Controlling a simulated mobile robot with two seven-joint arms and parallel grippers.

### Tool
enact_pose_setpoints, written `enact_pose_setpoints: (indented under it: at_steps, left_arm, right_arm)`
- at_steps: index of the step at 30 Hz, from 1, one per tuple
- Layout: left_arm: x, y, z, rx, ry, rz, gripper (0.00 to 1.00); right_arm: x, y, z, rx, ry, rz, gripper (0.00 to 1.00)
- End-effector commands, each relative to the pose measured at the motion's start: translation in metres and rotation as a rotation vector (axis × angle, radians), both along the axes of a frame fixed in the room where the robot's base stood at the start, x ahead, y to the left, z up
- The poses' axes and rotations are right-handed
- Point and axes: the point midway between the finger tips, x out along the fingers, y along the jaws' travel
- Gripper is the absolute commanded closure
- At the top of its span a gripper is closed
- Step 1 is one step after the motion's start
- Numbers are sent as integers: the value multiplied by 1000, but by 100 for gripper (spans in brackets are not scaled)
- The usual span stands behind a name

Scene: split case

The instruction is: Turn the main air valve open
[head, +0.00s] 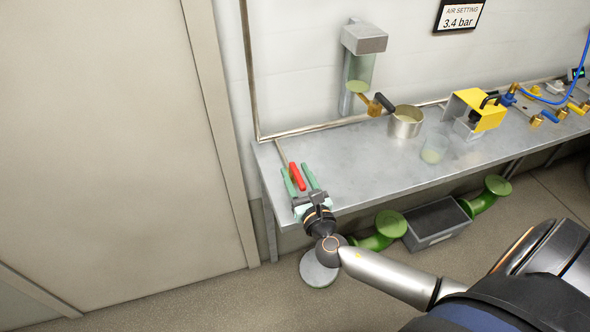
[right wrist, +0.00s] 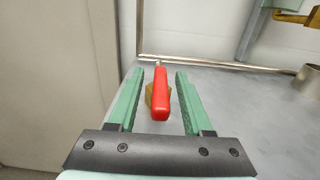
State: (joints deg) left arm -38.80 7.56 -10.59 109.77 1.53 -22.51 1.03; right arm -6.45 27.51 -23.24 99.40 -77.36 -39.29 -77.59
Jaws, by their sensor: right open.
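The valve's red lever (head: 298,177) is at the left end of the grey bench, and it also shows in the right wrist view (right wrist: 160,95). A brass body (right wrist: 149,96) shows partly behind it. My right gripper (head: 296,169) has its two green fingers on either side of the lever. In the right wrist view the open fingers (right wrist: 160,72) stand apart, with a gap on each side of the lever. The lever points back toward the gripper's palm. Whether the lever lies along its pipe or across it is hard to tell. My left gripper is not in view.
The bench (head: 350,176) holds a metal pot (head: 405,124), a clear cup (head: 434,149) and a yellow device (head: 488,115). A dispenser (head: 364,40) hangs on the wall. A sign (head: 460,16) reads 3.4 bar. Below are green pipes (head: 390,224) and a grey bin (head: 436,220).

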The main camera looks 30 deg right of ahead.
Motion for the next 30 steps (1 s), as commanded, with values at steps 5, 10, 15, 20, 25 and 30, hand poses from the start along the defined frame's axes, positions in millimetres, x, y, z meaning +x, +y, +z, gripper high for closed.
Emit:
enact_pose_setpoints:
  at_steps: [5, 10, 15, 20, 25, 30]
  left_arm:
    - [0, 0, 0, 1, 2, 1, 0]
    - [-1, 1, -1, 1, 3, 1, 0]
    - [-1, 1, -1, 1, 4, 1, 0]
    - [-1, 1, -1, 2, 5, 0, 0]
    - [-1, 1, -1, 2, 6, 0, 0]
    - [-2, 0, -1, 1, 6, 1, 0]
  right_arm:
    - [11, -3, 0, 1, 1, 0, 50]
    - [13, -3, 0, 2, 1, 0, 50]
    - [12, -3, 0, 2, 1, 0, 56]
    - [12, -3, 0, 2, 1, 0, 74]
    - [12, -3, 0, 2, 1, 0, 93]
    - [12, -3, 0, 2, 1, 0, 100]
